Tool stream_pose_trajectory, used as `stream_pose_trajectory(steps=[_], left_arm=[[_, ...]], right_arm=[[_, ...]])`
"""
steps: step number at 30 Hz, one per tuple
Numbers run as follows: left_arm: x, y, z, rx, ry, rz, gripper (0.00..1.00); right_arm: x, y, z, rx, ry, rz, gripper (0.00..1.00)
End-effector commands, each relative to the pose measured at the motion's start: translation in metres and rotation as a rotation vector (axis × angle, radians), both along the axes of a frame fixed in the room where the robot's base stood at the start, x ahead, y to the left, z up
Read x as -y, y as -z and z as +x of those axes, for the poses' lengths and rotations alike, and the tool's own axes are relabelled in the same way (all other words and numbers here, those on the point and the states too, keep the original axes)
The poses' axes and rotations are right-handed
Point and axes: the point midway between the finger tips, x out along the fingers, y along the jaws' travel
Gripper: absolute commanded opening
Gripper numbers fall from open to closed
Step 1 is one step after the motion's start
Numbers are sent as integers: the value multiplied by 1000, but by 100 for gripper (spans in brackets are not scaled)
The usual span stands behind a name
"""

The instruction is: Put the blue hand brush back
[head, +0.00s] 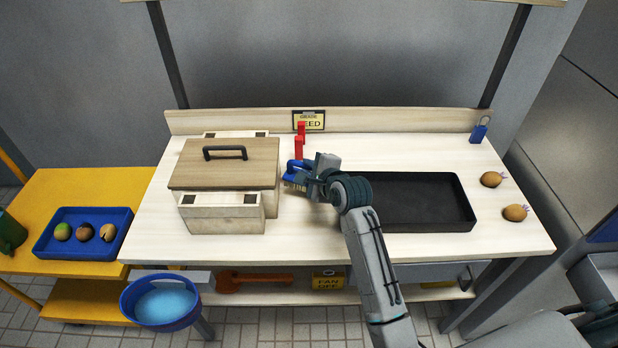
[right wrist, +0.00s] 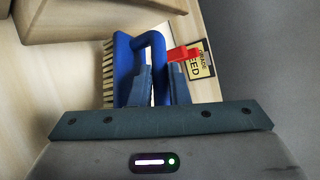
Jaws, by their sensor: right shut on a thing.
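The blue hand brush (head: 296,168) with pale bristles is in the middle of the bench, just right of the wooden box. My right gripper (head: 313,176) is shut on its handle. In the right wrist view the blue brush (right wrist: 124,65) has its looped handle between the two fingers (right wrist: 160,85), with the bristles to the left. Part of the brush is hidden behind the gripper in the head view, so I cannot tell whether it touches the bench. My left gripper is not in view.
A lidded wooden box (head: 222,205) stands left of the brush, a black tray (head: 420,224) right. A red object (head: 299,148) and a sign (head: 316,121) are behind. Bare bench (head: 400,150) shows behind the tray.

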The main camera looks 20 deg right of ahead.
Motion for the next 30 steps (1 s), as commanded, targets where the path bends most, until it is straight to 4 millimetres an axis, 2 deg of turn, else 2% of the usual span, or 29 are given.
stream_pose_trajectory(steps=[9, 21, 22, 24, 30], left_arm=[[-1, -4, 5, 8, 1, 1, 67], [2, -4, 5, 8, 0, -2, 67], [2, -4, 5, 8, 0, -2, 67], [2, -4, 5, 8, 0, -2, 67], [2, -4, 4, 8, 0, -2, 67]], right_arm=[[0, 38, 0, -2, 0, 0, 0], [0, 43, 0, 1, 1, -1, 0], [0, 42, 0, 1, 1, -1, 21], [0, 42, 0, 1, 1, -1, 35], [0, 42, 0, 0, 0, -1, 37]])
